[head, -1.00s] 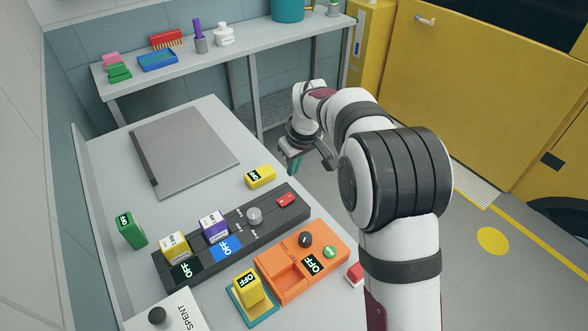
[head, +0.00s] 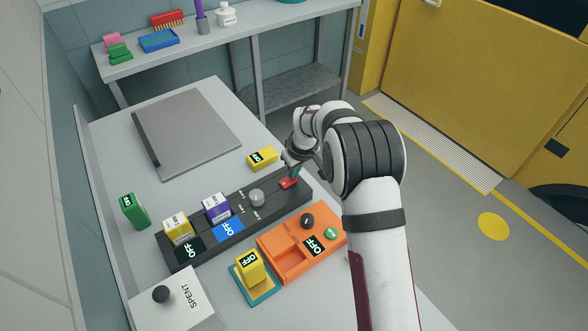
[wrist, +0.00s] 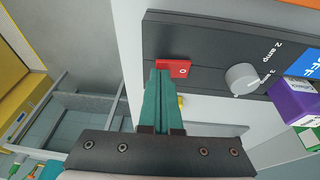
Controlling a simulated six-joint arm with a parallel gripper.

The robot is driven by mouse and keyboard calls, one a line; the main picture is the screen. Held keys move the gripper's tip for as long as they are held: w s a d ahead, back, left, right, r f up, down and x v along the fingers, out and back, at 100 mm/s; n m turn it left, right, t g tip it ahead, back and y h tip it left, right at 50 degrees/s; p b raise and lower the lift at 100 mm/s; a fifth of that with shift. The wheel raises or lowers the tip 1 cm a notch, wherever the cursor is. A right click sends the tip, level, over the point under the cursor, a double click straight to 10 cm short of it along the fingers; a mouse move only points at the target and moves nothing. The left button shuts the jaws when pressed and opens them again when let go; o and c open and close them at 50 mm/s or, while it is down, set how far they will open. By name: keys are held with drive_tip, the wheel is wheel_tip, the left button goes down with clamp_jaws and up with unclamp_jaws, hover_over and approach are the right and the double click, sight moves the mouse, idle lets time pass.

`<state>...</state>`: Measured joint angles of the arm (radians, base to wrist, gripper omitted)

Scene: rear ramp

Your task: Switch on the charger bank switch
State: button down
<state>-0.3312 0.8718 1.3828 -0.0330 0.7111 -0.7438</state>
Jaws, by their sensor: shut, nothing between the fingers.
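The charger bank (head: 275,204) is a long dark bar on the bench, with a yellow and a purple battery block seated in it, a grey knob (head: 257,196) and two displays reading OFF. Its red switch (head: 288,184) is at the right end, partly covered by my gripper. In the wrist view the red switch (wrist: 181,67) shows an "O" mark. My gripper (wrist: 161,74) has its teal fingers shut and empty, with the tips right at the switch's edge. I cannot tell whether they touch it. My gripper also shows in the head view (head: 295,173).
A yellow battery (head: 262,158) lies just behind the bank. An orange charger (head: 275,245) and a yellow battery on a teal tray (head: 268,293) stand in front. A green battery (head: 133,210) is at left, near the SPENT box (head: 205,311). A grey panel (head: 190,130) lies behind.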

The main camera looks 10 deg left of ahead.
drive_tip(key=shift+d+f, duration=0.1)
drive_tip(key=shift+f, duration=0.15)
drive_tip(key=shift+s+a+r, duration=0.3)
drive_tip(key=shift+s+a, duration=0.2)
drive_tip(key=shift+a, duration=0.1)
drive_tip(key=shift+w+r, duration=0.1)
drive_tip(key=shift+r, duration=0.35)
drive_tip(key=d+r, duration=0.3)
drive_tip(key=r, duration=0.9)
drive_tip(key=shift+s+d+r, duration=0.25)
drive_tip(key=shift+d, duration=0.15)
